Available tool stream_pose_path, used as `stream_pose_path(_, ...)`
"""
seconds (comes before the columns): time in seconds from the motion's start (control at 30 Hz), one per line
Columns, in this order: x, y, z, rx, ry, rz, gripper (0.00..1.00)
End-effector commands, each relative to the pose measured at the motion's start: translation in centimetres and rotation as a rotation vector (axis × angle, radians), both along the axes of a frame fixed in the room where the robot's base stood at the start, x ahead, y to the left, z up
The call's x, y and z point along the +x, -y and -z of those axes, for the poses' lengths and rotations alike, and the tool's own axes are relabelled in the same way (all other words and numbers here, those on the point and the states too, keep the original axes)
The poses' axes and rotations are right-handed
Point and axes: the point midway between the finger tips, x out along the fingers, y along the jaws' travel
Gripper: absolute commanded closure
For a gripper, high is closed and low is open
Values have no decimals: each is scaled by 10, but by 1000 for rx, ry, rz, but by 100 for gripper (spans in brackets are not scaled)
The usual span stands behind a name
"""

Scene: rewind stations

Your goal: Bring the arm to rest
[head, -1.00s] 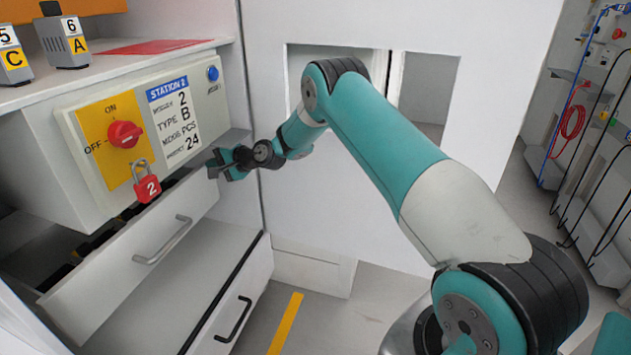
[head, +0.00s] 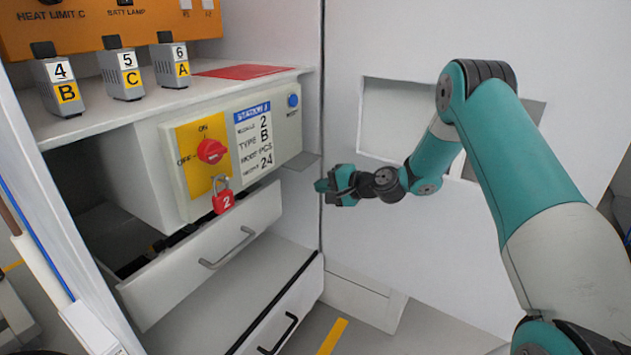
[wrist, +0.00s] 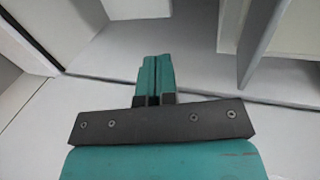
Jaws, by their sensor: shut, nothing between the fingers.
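My gripper (head: 322,186) is at the end of my teal and grey arm, in the middle of the head view. It hangs in free space to the right of the station's control box (head: 283,158), pointing left towards the cabinet. In the wrist view my gripper's teal fingers (wrist: 154,80) lie together with nothing between them. The gripper touches nothing that I can see. The arm is bent, its elbow raised at the upper right.
An upper drawer (head: 205,262) stands open below the control box, which bears a red switch (head: 211,151) and a red padlock (head: 223,202). Several grey modules (head: 123,82) and a red mat (head: 246,71) are on the shelf. A white wall panel stands behind the arm.

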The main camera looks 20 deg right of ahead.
Motion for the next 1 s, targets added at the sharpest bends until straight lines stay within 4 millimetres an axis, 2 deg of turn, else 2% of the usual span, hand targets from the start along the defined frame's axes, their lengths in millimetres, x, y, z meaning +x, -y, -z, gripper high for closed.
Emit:
stream_pose_path(0.2, -4, -2, -3, -14, -2, -10, 100)
stream_pose_path(0.27, -8, -9, -7, -55, -9, -33, 100)
stream_pose_path(0.37, -25, -28, -18, -196, -36, -108, 100)
stream_pose_path(0.47, -61, -49, -32, -414, -86, -223, 100)
stream_pose_path(0.6, -131, -61, -46, -719, -175, -391, 100)
stream_pose_path(0.8, -216, -50, -60, -1002, -287, -552, 100)
stream_pose_path(1.0, -286, -31, -70, -1189, -384, -659, 100)
